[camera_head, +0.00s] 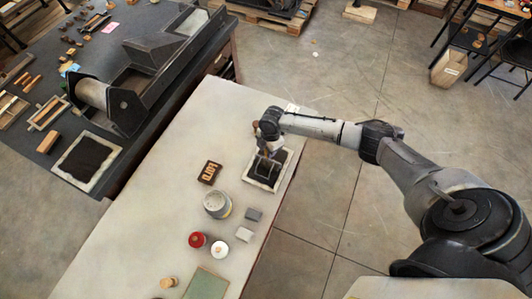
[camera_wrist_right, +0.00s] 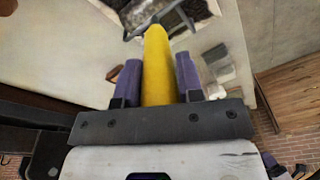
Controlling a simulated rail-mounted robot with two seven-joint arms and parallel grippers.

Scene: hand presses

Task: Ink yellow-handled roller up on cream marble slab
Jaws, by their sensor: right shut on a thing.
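The yellow-handled roller's yellow handle (camera_wrist_right: 158,68) stands between the two purple fingers of my right gripper (camera_wrist_right: 157,78) in the right wrist view. My right gripper is shut on this handle. The roller's dark frame shows at the top of that view; its drum is hard to make out. In the head view, my right gripper (camera_head: 267,150) is over a pale slab (camera_head: 249,179) with a black inked patch (camera_head: 264,171). I cannot tell whether the roller touches the ink. My left gripper is not in view.
On the pale table stand a dark type block (camera_head: 210,172), a grey tin (camera_head: 217,204), a red-topped jar (camera_head: 197,240), a white jar (camera_head: 218,249), small grey blocks (camera_head: 253,214) and a green sheet (camera_head: 206,285). A press (camera_head: 150,75) and another inked slab (camera_head: 62,172) are on the dark table.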

